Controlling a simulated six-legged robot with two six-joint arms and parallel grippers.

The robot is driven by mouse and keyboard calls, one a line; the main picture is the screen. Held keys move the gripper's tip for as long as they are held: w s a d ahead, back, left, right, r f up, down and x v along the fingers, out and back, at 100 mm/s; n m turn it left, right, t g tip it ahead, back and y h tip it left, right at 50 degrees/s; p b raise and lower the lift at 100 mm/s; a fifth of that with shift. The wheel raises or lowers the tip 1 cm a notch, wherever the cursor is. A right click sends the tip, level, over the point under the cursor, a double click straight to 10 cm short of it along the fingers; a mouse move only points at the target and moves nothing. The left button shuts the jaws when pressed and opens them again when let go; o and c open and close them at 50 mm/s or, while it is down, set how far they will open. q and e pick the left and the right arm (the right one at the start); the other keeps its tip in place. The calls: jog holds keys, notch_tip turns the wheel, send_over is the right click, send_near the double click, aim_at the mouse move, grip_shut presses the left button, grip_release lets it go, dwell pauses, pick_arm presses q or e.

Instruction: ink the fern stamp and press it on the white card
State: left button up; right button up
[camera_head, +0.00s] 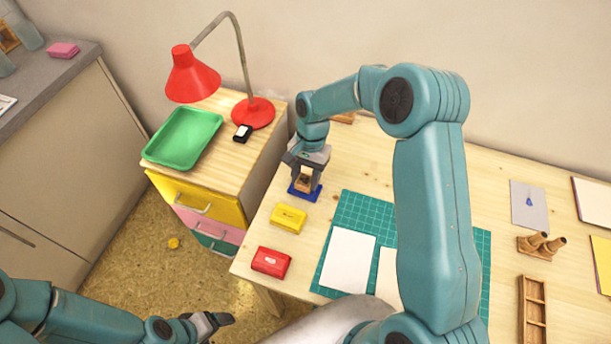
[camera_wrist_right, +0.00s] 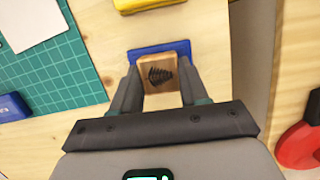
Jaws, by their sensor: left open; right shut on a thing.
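My right gripper (camera_head: 304,172) is shut on the fern stamp (camera_head: 303,182), a small wooden block. In the right wrist view the fern stamp (camera_wrist_right: 158,75) shows a dark fern mark between the fingers. It stands over the blue inkpad (camera_head: 311,195), also behind it in the wrist view (camera_wrist_right: 146,51); whether they touch I cannot tell. The white card (camera_head: 347,260) lies on the green cutting mat (camera_head: 360,207), and a cream card (camera_head: 387,278) lies beside it, partly hidden by my right arm. My left gripper (camera_head: 213,323) is open and empty, low at the left, off the table.
A yellow inkpad (camera_head: 289,218) and a red inkpad (camera_head: 271,262) sit along the table's left edge. Wooden stamps on a holder (camera_head: 541,245) and a wooden tray (camera_head: 532,313) are at the right. A red lamp (camera_head: 193,75) and green tray (camera_head: 183,138) stand on the drawer cabinet.

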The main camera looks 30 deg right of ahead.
aim_at(305, 178)
dwell(0.8)
jog(key=shift+r+p, duration=0.35)
jog(key=shift+r, duration=0.15)
jog(key=shift+r+p, duration=1.9)
jog(key=shift+r, duration=0.95)
jog(key=shift+f, duration=0.15)
